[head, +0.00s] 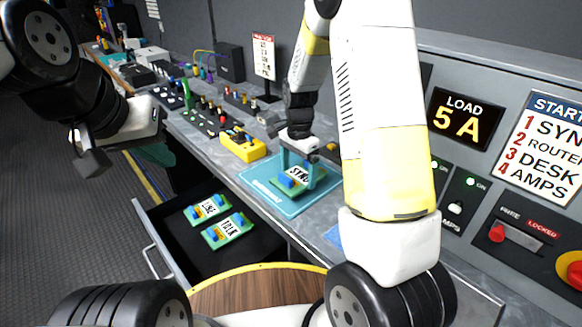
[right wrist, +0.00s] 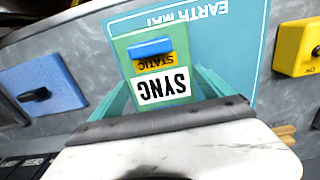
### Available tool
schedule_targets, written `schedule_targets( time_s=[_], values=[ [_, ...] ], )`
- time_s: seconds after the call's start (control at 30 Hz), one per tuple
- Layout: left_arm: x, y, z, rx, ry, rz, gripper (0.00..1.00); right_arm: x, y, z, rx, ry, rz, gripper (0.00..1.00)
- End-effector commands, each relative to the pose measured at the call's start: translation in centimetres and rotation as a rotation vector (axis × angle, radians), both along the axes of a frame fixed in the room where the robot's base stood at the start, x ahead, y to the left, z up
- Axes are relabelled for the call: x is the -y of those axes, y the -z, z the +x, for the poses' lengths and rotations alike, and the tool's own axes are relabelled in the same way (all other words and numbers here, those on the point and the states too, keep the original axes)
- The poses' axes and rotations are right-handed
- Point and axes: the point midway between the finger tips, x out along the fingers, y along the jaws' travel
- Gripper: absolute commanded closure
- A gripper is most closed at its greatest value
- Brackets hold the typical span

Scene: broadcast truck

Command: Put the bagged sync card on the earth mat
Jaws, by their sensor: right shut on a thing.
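The sync card (head: 293,180) is a green card with a blue block and a white SYNC label. In the right wrist view the card (right wrist: 153,60) also shows a yellow STATIC strip. It is at the blue earth mat (head: 267,194), over its middle; the mat also shows in the right wrist view (right wrist: 215,45). I cannot tell whether the card touches the mat. My right gripper (head: 297,168) is shut on the card, its teal fingers (right wrist: 160,90) on either side. My left gripper (head: 92,160) is at the left, away from the card; its jaws are not clear.
An open drawer (head: 165,225) below the bench holds two green cards, one labelled TALK (head: 228,230). A yellow box (head: 243,147) stands behind the mat. A blue block (right wrist: 40,90) lies beside the mat. A control panel with a LOAD display (head: 459,117) rises at the right.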

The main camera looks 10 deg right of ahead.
Motion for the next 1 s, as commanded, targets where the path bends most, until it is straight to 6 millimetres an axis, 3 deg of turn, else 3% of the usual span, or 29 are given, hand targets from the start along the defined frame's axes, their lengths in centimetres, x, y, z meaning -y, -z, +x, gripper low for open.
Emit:
schedule_targets(
  time_s=[0.13, 0.33, 0.7, 0.73, 0.8, 1.0],
  values=[
    [0.0, 0.0, 0.0, 0.000, 0.000, 0.000, 1.00, 0.2, 0.7, 0.1, -0.002, -0.001, 0.000, 0.57],
    [0.0, 0.0, 0.0, 0.000, 0.000, 0.000, 1.00, 0.2, 3.3, 0.1, -0.004, 0.000, 0.000, 0.57],
    [0.0, 0.0, 0.0, 0.000, 0.000, 0.000, 1.00, 0.2, 3.8, 0.1, -0.001, -0.001, 0.000, 0.57],
    [0.0, 0.0, 0.0, 0.000, 0.000, 0.000, 1.00, 0.2, 3.9, 0.1, -0.001, 0.000, 0.000, 0.08],
    [0.0, 0.0, 0.0, 0.000, 0.000, 0.000, 1.00, 0.2, 3.8, 0.1, -0.001, 0.000, -0.001, 0.00],
    [0.0, 0.0, 0.0, 0.000, 0.000, 0.000, 1.00, 0.2, 3.8, 0.1, 0.000, 0.000, 0.000, 0.00]
  ],
)
